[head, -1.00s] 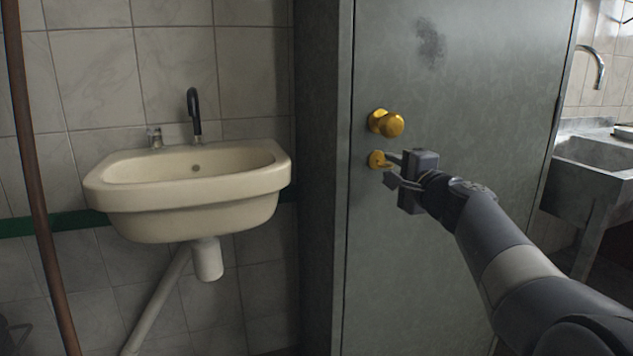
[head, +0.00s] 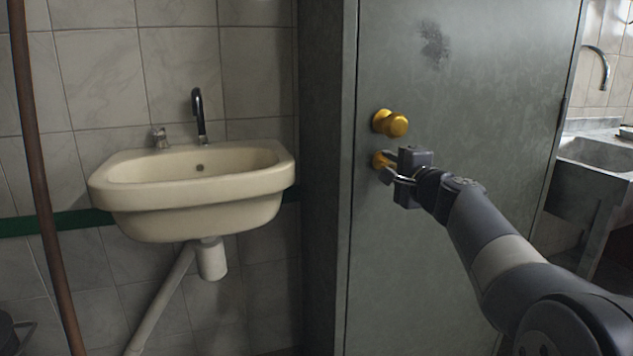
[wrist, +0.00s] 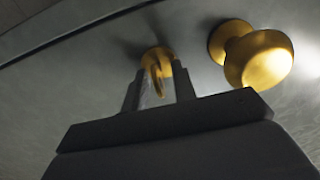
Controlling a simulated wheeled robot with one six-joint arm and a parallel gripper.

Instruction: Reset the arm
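My gripper (head: 388,169) is in front of the grey metal door (head: 460,90), at the brass lock (head: 379,160) below the round brass knob (head: 392,123). In the wrist view the fingers (wrist: 156,88) stand apart, one on each side of the lock's small brass turn-piece (wrist: 157,75), with a gap showing between them. Whether a finger touches the brass is too small to tell. The knob (wrist: 262,55) is to the right of the fingers in the wrist view. The door looks closed. My arm reaches in from the lower right of the head view.
A cream washbasin (head: 195,190) with a dark tap (head: 198,115) hangs on the tiled wall at left. A brown pipe (head: 40,180) runs down the far left. A grey stone sink (head: 595,165) stands beyond the door's right edge. The space before the door's left part is clear.

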